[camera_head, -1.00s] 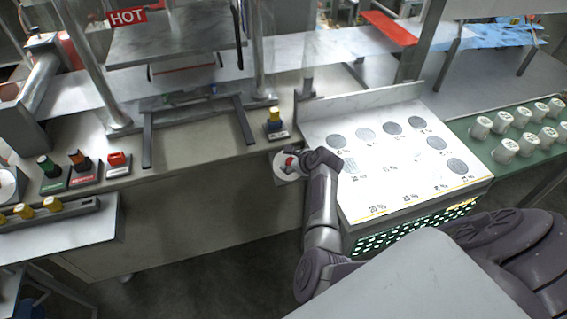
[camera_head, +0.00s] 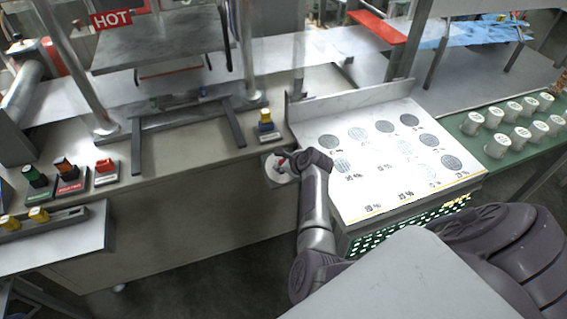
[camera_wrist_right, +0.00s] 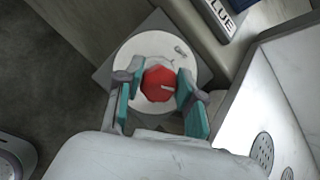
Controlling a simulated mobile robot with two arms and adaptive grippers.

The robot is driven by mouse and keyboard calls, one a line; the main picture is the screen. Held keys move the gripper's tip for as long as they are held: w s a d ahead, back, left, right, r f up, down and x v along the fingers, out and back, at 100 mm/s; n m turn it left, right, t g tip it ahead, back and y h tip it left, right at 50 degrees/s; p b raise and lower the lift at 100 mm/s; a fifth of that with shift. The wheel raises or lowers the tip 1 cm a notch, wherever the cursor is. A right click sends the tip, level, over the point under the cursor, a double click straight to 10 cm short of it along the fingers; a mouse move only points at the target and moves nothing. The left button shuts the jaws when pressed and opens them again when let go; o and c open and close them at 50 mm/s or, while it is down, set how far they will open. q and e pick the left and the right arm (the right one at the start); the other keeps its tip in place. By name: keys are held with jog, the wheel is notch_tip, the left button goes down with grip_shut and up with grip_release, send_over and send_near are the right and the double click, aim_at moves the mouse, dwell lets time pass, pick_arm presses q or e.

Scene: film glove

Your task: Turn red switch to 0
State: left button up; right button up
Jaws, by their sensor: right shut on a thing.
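The red switch (camera_wrist_right: 158,82) is a red knob with a white pointer line on a round white dial plate (camera_wrist_right: 143,47), which sits on a grey square base. In the wrist view the pointer line lies toward the right, and a small mark shows at the dial's upper right. My right gripper (camera_wrist_right: 157,90) has its teal-padded fingers on either side of the knob and is shut on it. In the head view the red switch (camera_head: 281,162) shows only in part, on the counter's front face, with my right gripper (camera_head: 288,163) covering its right side. My left gripper is out of view.
A white panel (camera_head: 385,190) with grey discs stands just right of the switch. A yellow-topped button (camera_head: 265,118) is on the counter above it. Green, orange and red buttons (camera_head: 104,166) sit to the left. White cups (camera_head: 497,146) stand at far right.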

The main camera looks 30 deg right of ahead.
jog(key=shift+r+n+y+p, duration=0.15)
jog(key=shift+n+y+p, duration=0.25)
jog(key=shift+n+p, duration=0.75)
jog(key=n+g, duration=0.1)
jog(key=n, duration=0.2)
jog(key=shift+y+p, duration=0.4)
jog(key=n+g+p, duration=0.1)
jog(key=n, duration=0.3)
jog(key=shift+y, duration=0.4)
jog(key=shift+a+f+n+g+p, duration=0.1)
jog(key=shift+f+n+g+p, duration=0.1)
jog(key=shift+n, duration=0.55)
jog(key=shift+a+f+n+g+p, duration=0.1)
jog(key=shift+n+g+p, duration=0.1)
jog(key=shift+n, duration=0.5)
